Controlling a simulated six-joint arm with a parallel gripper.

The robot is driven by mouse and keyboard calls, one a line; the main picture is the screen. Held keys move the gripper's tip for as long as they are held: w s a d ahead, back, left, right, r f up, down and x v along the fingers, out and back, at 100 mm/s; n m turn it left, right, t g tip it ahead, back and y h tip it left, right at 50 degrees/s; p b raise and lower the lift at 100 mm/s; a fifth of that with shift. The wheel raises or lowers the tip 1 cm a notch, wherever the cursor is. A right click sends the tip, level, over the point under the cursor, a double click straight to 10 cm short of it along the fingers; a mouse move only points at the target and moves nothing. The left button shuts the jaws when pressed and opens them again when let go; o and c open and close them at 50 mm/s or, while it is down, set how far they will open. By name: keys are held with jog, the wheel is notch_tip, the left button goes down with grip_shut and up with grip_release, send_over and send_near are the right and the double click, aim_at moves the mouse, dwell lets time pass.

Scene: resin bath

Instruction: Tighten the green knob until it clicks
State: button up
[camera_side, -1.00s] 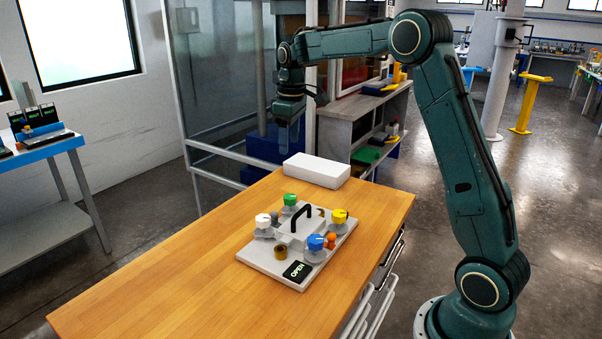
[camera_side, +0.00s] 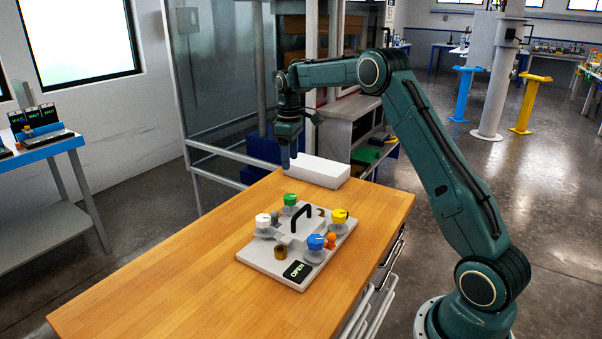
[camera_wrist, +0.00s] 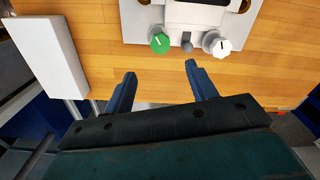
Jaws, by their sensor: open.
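The green knob (camera_side: 290,199) stands upright at the back left corner of a grey plate (camera_side: 262,261) on the wooden table. It also shows in the wrist view (camera_wrist: 159,43), with a white pointer line on its top. My gripper (camera_side: 286,168) is above the table's back end, beyond the green knob and higher than it. In the wrist view the two blue fingers of my gripper (camera_wrist: 160,75) are spread apart with nothing between them, and the green knob lies past their tips. A black display (camera_side: 297,271) on the plate reads OPEN.
The plate also bears a white knob (camera_side: 263,220), a yellow knob (camera_side: 339,216), a blue knob (camera_side: 315,242) and a black arched handle (camera_side: 301,213). A white box (camera_side: 317,171) lies at the table's back edge, close to my gripper. The table front (camera_side: 180,290) is clear.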

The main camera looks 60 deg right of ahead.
aim_at(291, 196)
notch_tip(291, 196, down, 12)
jog(key=shift+f, duration=0.25)
dwell(0.4)
jog(key=c, duration=1)
